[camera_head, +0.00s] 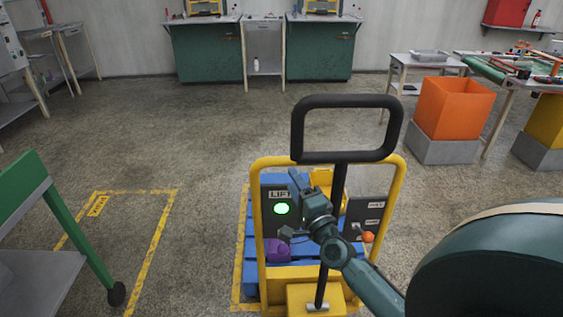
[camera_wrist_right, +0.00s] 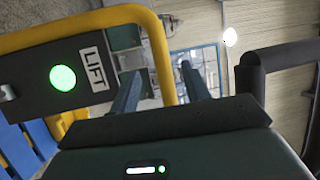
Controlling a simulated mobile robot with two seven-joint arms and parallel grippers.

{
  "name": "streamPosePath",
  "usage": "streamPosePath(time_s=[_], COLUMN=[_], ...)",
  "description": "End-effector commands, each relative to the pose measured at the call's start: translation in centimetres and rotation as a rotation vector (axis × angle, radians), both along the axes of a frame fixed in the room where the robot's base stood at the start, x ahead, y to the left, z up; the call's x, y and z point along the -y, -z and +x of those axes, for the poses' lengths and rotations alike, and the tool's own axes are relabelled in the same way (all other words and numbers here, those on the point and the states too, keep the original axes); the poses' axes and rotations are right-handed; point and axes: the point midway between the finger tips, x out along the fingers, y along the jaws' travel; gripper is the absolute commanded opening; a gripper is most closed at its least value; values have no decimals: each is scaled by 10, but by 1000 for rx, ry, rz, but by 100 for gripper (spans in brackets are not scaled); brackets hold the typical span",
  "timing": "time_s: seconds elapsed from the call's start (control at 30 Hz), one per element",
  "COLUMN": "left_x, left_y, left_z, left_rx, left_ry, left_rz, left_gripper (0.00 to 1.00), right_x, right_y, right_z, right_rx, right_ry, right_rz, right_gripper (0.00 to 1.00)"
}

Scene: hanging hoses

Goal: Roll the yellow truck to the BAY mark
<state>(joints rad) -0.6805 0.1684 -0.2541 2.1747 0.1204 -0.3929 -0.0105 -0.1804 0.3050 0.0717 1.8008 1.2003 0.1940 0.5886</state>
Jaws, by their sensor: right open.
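The yellow truck (camera_head: 399,190) is a hand truck with a tubular yellow frame and an upright black loop handle (camera_head: 346,101). Its panel (camera_head: 281,226) bears the word LIFT and a lit green button. A blue pallet (camera_head: 251,245) with a purple item shows behind the frame. My right gripper (camera_head: 296,184) is open in front of the truck. In the right wrist view, the gripper (camera_wrist_right: 160,85) has the yellow bar showing between its fingers; contact is unclear. My left gripper is out of view.
A green cart (camera_head: 75,230) with a grey shelf stands at the left edge, near the marked floor area. An orange bin (camera_head: 454,107) on a grey base is at right. Green cabinets (camera_head: 207,52) line the back wall. The middle floor is clear.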

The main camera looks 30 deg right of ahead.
Motion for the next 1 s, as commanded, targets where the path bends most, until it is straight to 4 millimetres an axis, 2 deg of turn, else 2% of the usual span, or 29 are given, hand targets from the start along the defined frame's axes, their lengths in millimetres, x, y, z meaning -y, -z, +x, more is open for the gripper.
streamPosePath(time_s=[0.03, 0.2, 0.4, 0.57, 0.83, 1.0], left_x=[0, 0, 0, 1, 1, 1], left_y=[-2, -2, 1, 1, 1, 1], left_z=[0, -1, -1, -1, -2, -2], left_rx=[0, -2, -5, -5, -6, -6], left_ry=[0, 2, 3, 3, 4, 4], left_rz=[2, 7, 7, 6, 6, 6], left_gripper=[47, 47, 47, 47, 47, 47], right_x=[2, 7, 11, 12, 13, 13], right_y=[-5, -10, -14, -15, -15, -15], right_z=[13, 47, 74, 83, 83, 83], right_rx=[3, 2, 1, 0, -1, -1], right_ry=[-1, 1, -1, -1, -1, -1], right_rz=[1, 0, 1, 1, 0, 0], right_gripper=[47, 47, 47, 47, 47, 34])
